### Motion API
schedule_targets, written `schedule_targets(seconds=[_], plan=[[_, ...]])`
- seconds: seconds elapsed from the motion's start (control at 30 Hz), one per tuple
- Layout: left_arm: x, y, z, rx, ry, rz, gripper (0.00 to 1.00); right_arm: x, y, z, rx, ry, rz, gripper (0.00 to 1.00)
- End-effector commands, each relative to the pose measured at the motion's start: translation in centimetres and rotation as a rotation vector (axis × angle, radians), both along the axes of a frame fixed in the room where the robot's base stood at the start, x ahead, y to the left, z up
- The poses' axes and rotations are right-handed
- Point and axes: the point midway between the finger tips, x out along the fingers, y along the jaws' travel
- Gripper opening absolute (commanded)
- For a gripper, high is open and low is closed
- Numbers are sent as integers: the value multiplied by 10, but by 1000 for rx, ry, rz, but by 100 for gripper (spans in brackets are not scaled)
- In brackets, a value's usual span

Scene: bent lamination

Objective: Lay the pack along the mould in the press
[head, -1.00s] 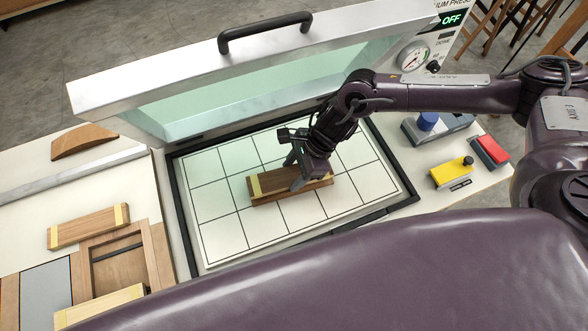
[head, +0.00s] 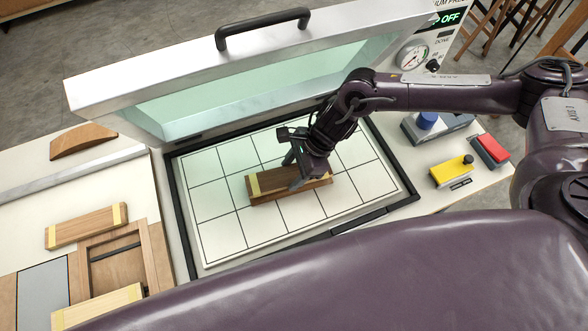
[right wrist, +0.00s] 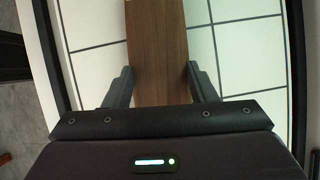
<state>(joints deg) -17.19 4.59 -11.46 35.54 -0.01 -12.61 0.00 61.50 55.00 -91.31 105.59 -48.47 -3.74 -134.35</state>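The pack (head: 268,180), a brown wooden bar with a yellow band at its left end, is in the press on the white gridded bed (head: 220,228). Lighter wood shows along its lower front side; I cannot tell whether that is the mould under it. My right gripper (head: 294,172) reaches down over the middle of the pack. The gripper hides the pack's middle. My left gripper is out of view.
The press lid (head: 250,75) stands raised behind the bed. At left are a curved wooden block (head: 84,141), another banded bar (head: 86,226) and a wooden frame (head: 146,258). A yellow block (head: 450,172) and a red one (head: 490,150) stand at right.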

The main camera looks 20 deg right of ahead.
Motion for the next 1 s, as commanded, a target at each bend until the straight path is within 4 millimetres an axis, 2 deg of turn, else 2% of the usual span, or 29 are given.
schedule_targets(seconds=[0.03, 0.17, 0.47, 0.57, 0.8, 1.0], plan=[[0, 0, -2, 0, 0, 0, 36, -7, -3, -10, -13, 18, 1, 60], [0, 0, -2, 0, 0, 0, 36, -8, -3, -10, -13, 20, 2, 76], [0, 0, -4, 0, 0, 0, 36, -9, -4, -8, -13, 21, 6, 76], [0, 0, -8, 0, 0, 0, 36, -7, -9, 1, -10, 16, 3, 76], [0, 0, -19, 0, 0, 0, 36, -2, -27, 43, -4, -3, -4, 76], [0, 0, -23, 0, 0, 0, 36, 0, -37, 66, 1, -8, -6, 76]])
